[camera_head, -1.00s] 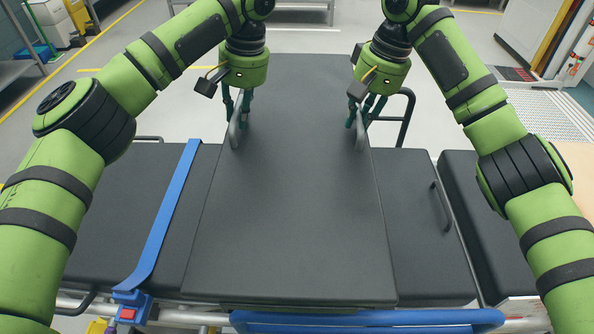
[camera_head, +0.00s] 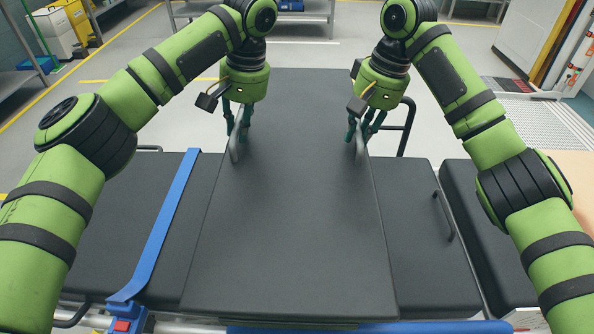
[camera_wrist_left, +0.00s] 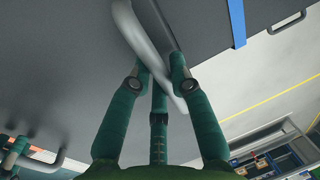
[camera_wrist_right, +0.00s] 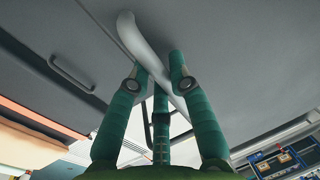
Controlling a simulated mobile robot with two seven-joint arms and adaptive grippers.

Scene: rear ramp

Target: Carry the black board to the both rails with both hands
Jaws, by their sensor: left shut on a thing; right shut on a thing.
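The black board (camera_head: 290,240) is a long flat panel, lying lengthwise across or just above a black padded bed; I cannot tell if they touch. Its far end sticks out beyond the bed over the floor. My left gripper (camera_head: 238,132) is shut on the grey handle at the board's left edge, also seen in the left wrist view (camera_wrist_left: 150,50). My right gripper (camera_head: 360,135) is shut on the matching right handle, also seen in the right wrist view (camera_wrist_right: 150,55). A blue rail (camera_head: 370,328) shows at the bottom; I cannot make out a second one.
The padded bed (camera_head: 420,230) extends left and right under the board. A blue strap (camera_head: 165,225) with a buckle (camera_head: 125,322) crosses it on the left. A dark bar (camera_head: 407,125) rises beyond the right handle. Open floor (camera_head: 130,110) lies behind.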

